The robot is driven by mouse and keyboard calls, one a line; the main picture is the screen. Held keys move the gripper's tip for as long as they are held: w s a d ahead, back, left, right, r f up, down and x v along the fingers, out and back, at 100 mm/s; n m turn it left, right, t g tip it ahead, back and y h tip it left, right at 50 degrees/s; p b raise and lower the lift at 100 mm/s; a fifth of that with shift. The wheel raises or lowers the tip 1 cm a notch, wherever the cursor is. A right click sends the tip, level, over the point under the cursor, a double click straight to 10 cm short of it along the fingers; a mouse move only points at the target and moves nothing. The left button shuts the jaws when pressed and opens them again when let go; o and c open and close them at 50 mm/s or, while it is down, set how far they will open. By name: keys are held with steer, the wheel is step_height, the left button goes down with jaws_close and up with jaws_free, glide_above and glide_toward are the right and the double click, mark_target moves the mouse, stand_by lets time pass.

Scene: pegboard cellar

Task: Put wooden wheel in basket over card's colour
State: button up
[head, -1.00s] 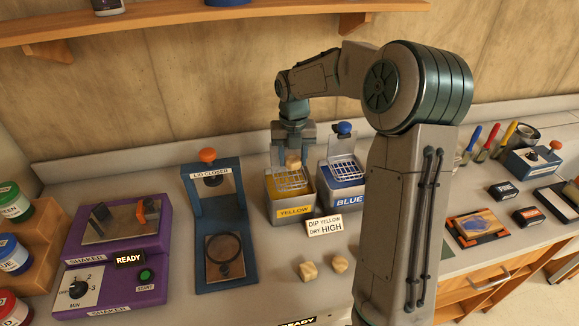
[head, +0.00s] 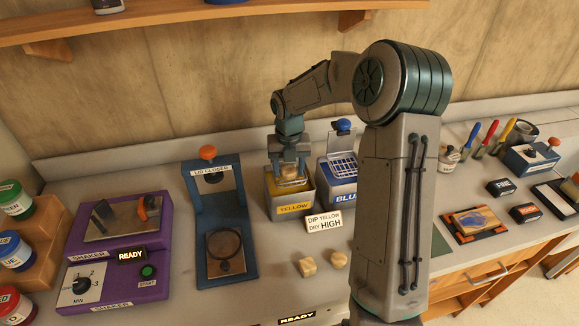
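The small card (head: 323,222) reads "DIP YELLOW DRY HIGH". Behind it stands the bath labelled YELLOW (head: 294,210), with its wire basket mostly hidden by my gripper. My gripper (head: 290,176) points down low over this basket. A pale wooden wheel (head: 290,173) shows between its fingers, at about the basket's height; whether it touches the basket floor is hidden. Two more wooden pieces (head: 307,267) (head: 339,260) lie on the bench in front of the card. The bath labelled BLUE (head: 343,195) stands just right, its wire basket (head: 343,165) empty.
A blue lid closer (head: 195,225) stands left of the yellow bath, and a purple shaker (head: 110,285) further left. Paint jars (head: 15,250) sit at the far left. My arm hides the bench right of the blue bath. A shelf (head: 200,20) runs above.

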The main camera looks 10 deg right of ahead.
mark_target(289, 169)
step_height(289, 169, up, 12)
steer(key=b, duration=0.1)
steer(key=s+r+m+t, duration=0.1)
steer(key=s+m+t, duration=0.3)
steer(key=s+m, duration=2.4)
steer(key=m, duration=0.6)
steer(key=shift+d+r, duration=0.15)
steer(key=shift+r, duration=0.1)
